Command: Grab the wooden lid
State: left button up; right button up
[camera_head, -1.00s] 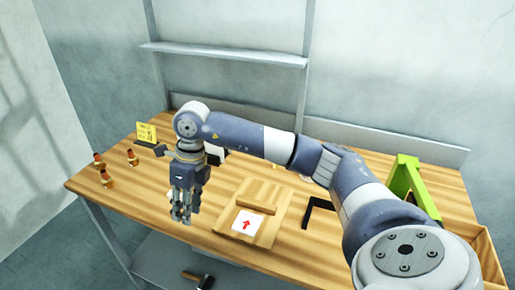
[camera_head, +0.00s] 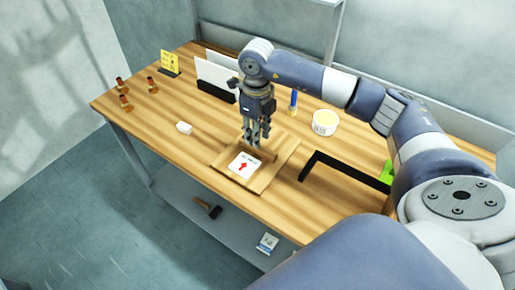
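The wooden lid (camera_head: 277,164) is a flat light-wood board with a raised bar handle (camera_head: 264,153) and a white label with a red arrow (camera_head: 244,165). It lies flat near the front edge of the wooden table. My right gripper (camera_head: 255,143) points down over the far side of the lid, at the handle. Its fingers look apart, with the tips close to the handle. I cannot tell whether they touch it. My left gripper is not in view.
A white tub (camera_head: 325,123) and a black angled frame (camera_head: 340,170) are to the right on the table (camera_head: 165,108). Several orange-brown pieces (camera_head: 124,102) and a yellow sign (camera_head: 170,63) stand farther left. A hammer (camera_head: 208,208) lies on the lower shelf.

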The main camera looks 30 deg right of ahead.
aim_at(258, 151)
jog(key=f, duration=0.1)
jog(key=f+p, duration=0.1)
jog(key=f, duration=0.1)
jog(key=f+p, duration=0.1)
jog(key=shift+w+d+f, duration=0.2)
jog(key=shift+d, duration=0.05)
jog(key=shift+f+p, duration=0.3)
jog(key=shift+f, duration=0.15)
grip_shut()
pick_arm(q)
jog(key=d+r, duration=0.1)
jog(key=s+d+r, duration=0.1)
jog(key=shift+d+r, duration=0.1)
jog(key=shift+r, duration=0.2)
